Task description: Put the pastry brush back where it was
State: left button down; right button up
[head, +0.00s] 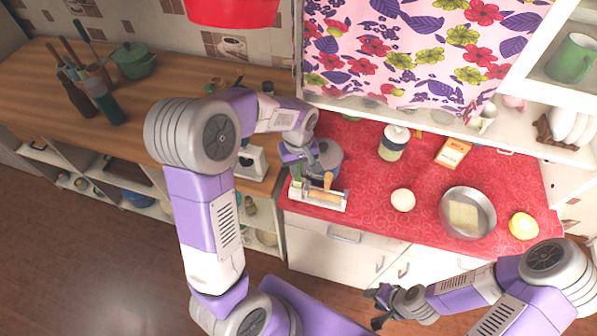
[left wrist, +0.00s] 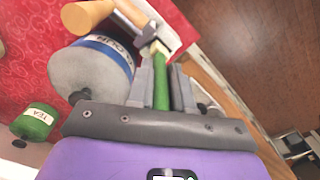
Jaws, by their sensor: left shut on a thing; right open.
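My left gripper (head: 298,165) is shut on the green handle of the pastry brush (left wrist: 162,88), at the left end of the red counter. The brush's pale end (left wrist: 154,50) points away from the gripper, next to a light-coloured holder (head: 338,205). The holder lies at the counter's front left and has a wooden-handled tool (head: 324,193) on it; that wooden handle also shows in the left wrist view (left wrist: 88,15). I cannot tell whether the brush touches the holder. My right gripper (head: 382,305) is open and empty, in front of the drawers.
A grey canister with a blue band (left wrist: 92,68) stands close beside the left gripper, and a green tea tin (left wrist: 36,122) is further off.

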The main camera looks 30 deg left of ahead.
aim_at(298, 174)
pick_arm(q)
notch_tip(298, 174, down, 2)
jog(key=shift+f, duration=0.1)
jog(key=shift+f+b, duration=0.55)
jog(key=shift+f, duration=0.05)
jog(key=c, duration=1)
grip_release()
jog(key=shift+r, duration=0.1)
jog(key=shift+r, duration=0.1)
jog(key=shift+r+p, duration=0.25)
jog(key=shift+p, duration=0.1)
notch_tip(298, 174, up, 12)
jog(key=shift+r+p, duration=0.25)
jog(key=shift+p, duration=0.4)
